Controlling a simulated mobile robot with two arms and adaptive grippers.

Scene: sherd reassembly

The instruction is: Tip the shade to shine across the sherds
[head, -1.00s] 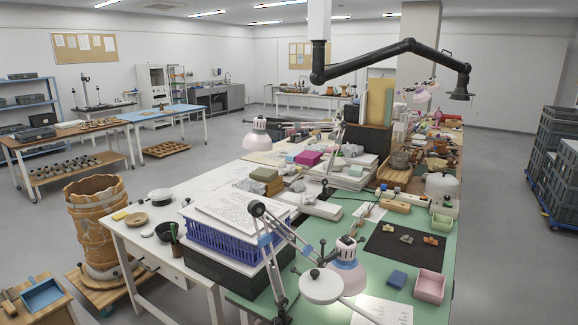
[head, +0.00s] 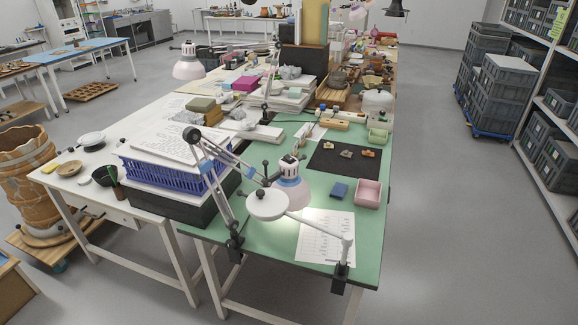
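A desk lamp with a pale pink shade (head: 290,190) and a blue band stands at the near end of the green-topped table (head: 375,250). Its jointed arm (head: 215,165) rises from a clamp at the table's front edge. The shade's opening points down, over the table. Several small sherds (head: 347,154) in tan, grey and orange lie on a dark mat (head: 325,168) behind and to the right of the shade. Neither of my grippers is in view.
A round white disc (head: 267,204) on its own clamped arm stands in front of the shade. A pink tray (head: 368,192), a blue block (head: 339,190) and a printed sheet (head: 325,236) lie nearby. A blue crate (head: 165,175) is left.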

